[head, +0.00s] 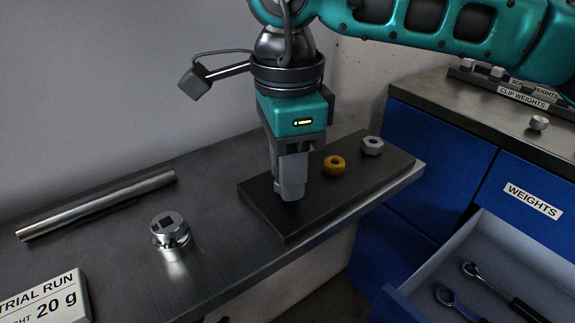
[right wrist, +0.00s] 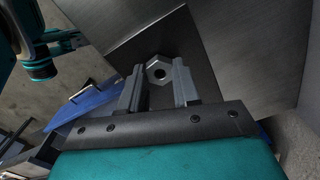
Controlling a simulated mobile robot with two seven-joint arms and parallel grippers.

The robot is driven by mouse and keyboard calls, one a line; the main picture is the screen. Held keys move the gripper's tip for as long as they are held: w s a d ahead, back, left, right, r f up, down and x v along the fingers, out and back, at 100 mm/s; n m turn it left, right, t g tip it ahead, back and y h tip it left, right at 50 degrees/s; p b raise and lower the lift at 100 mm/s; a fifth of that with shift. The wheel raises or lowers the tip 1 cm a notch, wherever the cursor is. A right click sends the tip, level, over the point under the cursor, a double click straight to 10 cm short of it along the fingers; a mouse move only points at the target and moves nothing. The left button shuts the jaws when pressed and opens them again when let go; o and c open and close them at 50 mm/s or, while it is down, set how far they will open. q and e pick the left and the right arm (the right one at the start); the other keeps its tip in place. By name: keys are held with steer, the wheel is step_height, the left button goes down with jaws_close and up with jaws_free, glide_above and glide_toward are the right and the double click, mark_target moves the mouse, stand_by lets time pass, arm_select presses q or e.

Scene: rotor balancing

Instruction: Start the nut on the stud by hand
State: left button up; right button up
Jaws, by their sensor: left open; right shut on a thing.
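My right gripper (head: 290,190) points down at the near-left part of a dark tray (head: 262,212). In the right wrist view its fingers (right wrist: 158,84) are shut on a grey hex nut (right wrist: 158,72), with the dark tray surface behind it. In the head view the fingers hide this nut. I cannot tell whether it touches the tray. A brass-coloured nut (head: 334,165) and another grey hex nut (head: 372,146) lie on the tray to the right. I see no stud. My left gripper does not show.
An open drawer (head: 480,262) with wrenches is at lower right. A weight rack (head: 515,85) is behind.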

steer(key=shift+f+b, duration=0.2)
steer(key=shift+b, duration=0.1)
stand_by(0.6)
steer(key=m+b, duration=0.2)
steer(key=m, duration=0.2)
steer(key=shift+f, duration=0.15)
steer(key=o, duration=1.1)
steer(key=shift+c, duration=0.7)
steer(key=shift+r+p, duration=0.2)
steer(key=shift+p, duration=0.1)
steer(key=shift+r+p, duration=2.1)
steer(key=shift+r, duration=0.9)
